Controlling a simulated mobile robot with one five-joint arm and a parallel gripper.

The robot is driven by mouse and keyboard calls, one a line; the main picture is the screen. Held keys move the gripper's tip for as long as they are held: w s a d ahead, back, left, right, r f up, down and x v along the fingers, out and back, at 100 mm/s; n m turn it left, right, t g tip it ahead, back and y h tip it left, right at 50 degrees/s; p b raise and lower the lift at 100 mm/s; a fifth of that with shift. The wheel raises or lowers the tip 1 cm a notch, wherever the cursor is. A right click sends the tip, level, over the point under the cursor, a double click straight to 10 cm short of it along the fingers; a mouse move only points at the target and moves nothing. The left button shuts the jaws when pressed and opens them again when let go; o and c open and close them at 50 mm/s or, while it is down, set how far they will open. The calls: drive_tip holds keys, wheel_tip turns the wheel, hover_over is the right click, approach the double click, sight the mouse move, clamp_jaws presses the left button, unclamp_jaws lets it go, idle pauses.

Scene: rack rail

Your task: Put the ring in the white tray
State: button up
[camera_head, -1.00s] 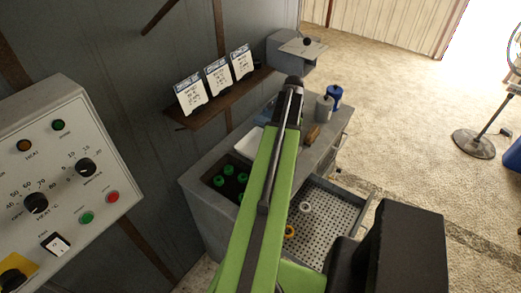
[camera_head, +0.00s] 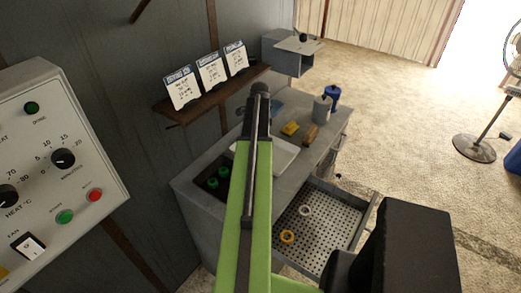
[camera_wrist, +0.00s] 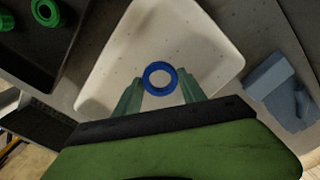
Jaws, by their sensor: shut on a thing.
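A blue ring (camera_wrist: 147,79) sits between the two fingertips of my gripper (camera_wrist: 161,88) in the wrist view. My gripper is shut on it. The white tray (camera_wrist: 115,65) lies beneath the ring and fingers, and the ring appears over its bare floor; its height above the floor is hard to tell. In the head view the white tray (camera_head: 283,153) is on the grey bench, partly hidden by my green arm. My gripper and the blue ring are hidden behind the arm there.
Green rings (camera_head: 212,184) sit in a dark recess left of the tray. An open perforated drawer (camera_head: 325,230) holds a white ring (camera_head: 305,205) and a yellow ring (camera_head: 287,242). A yellow block (camera_head: 290,128), brush (camera_head: 311,134), grey cup (camera_head: 322,109) and blue can (camera_head: 332,97) stand behind.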

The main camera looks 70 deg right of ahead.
wheel_tip(320, 180, down, 3)
drive_tip(key=shift+f+b, duration=0.2)
drive_tip(key=shift+b, duration=0.85)
drive_tip(key=shift+r, duration=0.25)
drive_tip(key=shift+f, duration=0.25)
drive_tip(key=o, duration=1.4)
drive_tip(key=shift+r, duration=0.1)
drive_tip(key=shift+c, duration=0.2)
wheel_tip(320, 180, up, 8)
drive_tip(key=p, duration=0.8)
